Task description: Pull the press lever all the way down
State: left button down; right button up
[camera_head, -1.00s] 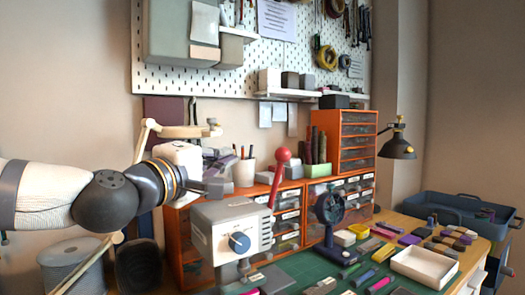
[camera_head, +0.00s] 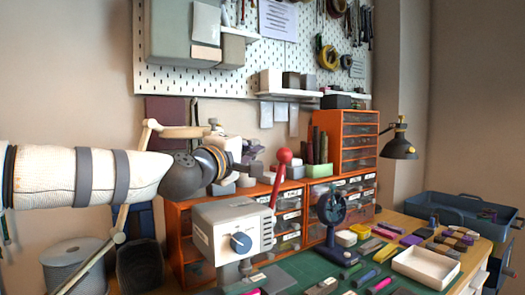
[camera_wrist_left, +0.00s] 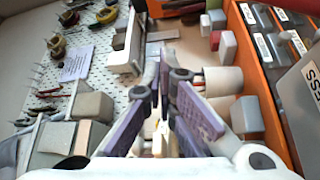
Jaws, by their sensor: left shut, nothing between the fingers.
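The press (camera_head: 222,232) is a grey box with a blue knob on its front, standing on the bench at the middle. Its red lever (camera_head: 279,178) rises from the right side, nearly upright and leaning slightly right, with a round red ball (camera_head: 284,156) on top. My left gripper (camera_head: 262,170) is shut and empty, just left of the lever near ball height. Whether it touches the lever is unclear. In the left wrist view, its purple-padded fingers (camera_wrist_left: 163,75) hold nothing. Part of the press (camera_wrist_left: 302,100) shows at the right edge there. My right gripper is out of view.
Orange drawer units (camera_head: 343,150) stand behind the press. A small dark blue fan-like device (camera_head: 333,215) is to its right. A white tray (camera_head: 425,266) and several small blocks lie on the green mat (camera_head: 310,272). A black lamp (camera_head: 399,146) stands at the right.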

pick_arm(q)
jog(key=s+d, duration=0.2)
jog(key=shift+s+d+f, duration=0.25)
jog(key=shift+s+f, duration=0.05)
jog(key=shift+s, duration=0.05)
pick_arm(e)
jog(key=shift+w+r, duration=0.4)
pick_arm(q)
jog(key=shift+s+d, duration=0.1)
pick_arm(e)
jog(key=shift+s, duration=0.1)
